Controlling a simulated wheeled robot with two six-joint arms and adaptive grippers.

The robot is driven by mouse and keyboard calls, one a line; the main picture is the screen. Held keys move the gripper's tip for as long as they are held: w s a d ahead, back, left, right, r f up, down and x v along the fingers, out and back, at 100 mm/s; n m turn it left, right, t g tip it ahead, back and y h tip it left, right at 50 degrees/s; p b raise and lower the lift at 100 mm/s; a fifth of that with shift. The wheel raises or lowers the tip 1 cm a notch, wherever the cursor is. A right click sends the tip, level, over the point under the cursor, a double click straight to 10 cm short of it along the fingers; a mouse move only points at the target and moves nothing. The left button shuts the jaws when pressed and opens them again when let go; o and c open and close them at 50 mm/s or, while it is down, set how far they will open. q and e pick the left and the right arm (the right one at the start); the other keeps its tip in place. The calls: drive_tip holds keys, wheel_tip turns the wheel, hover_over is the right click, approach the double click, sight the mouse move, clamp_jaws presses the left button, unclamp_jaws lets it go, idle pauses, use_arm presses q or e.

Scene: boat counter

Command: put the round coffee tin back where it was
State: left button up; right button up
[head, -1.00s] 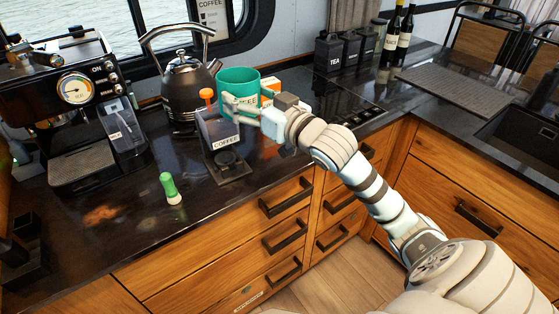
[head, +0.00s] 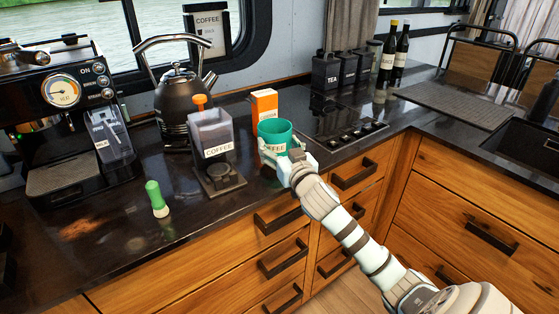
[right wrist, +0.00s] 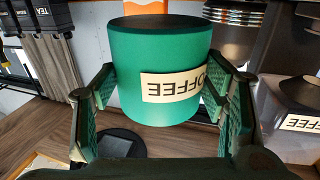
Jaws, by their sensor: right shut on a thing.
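The round green coffee tin (head: 275,131) with a cream COFFEE label is upright in the head view, right of the coffee grinder and in front of an orange box. My right gripper (head: 279,152) is shut on it from the front right, its fingers around the sides. The tin (right wrist: 158,60) also shows between the two fingers in the right wrist view, which is upside down. The fingers hide the lower part of the tin in the head view, so I cannot tell whether its base touches the counter. My left gripper is not in view.
The grinder labelled COFFEE (head: 211,133) stands close on the left, the orange box (head: 264,103) just behind. The kettle (head: 180,95) and a green-topped shaker (head: 156,198) are further left. A black hob (head: 335,112) lies to the right. The counter's front edge is near.

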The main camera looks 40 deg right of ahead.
sight(279, 156)
wheel_tip(279, 156, down, 3)
drive_tip(key=shift+f+b, duration=0.1)
drive_tip(key=shift+b, duration=0.25)
drive_tip(key=o, duration=1.3)
